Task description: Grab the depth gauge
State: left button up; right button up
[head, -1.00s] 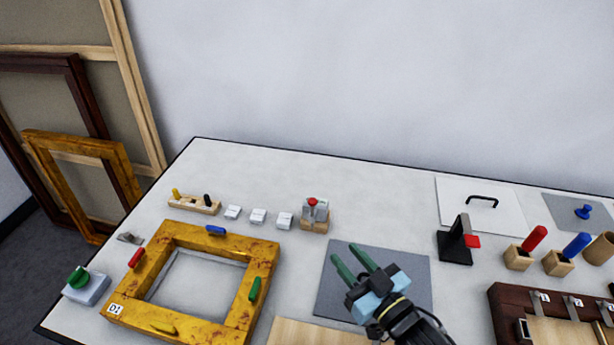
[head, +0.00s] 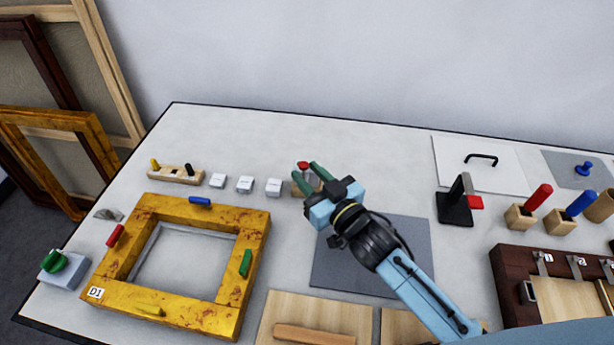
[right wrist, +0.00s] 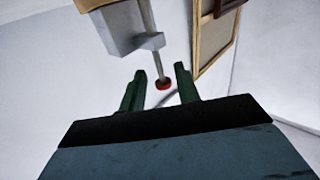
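What looks like the depth gauge (head: 302,166), a grey body with a red cap, stands on a small wooden block behind the frame. My right gripper (head: 308,174) is at it, partly covering it. In the right wrist view the gauge's grey body (right wrist: 120,32) and thin rod show at the upper left, with its red cap (right wrist: 163,84) in the gap between the fingers. The right gripper (right wrist: 160,74) is open, its green fingers apart. I cannot tell whether either finger touches the gauge. My left gripper is not in view.
A gilt frame (head: 190,209) with coloured pieces lies at left. White blocks (head: 245,184) and a wooden peg holder (head: 176,174) stand left of the gauge. A grey mat (head: 340,270) lies under my right arm. A black stand (head: 455,206) and handled tools are at right.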

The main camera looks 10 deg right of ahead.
jog(key=b+x, duration=0.1)
jog(key=x, duration=0.3)
jog(key=shift+f, duration=0.2)
jog(key=shift+c, duration=0.2)
grip_shut()
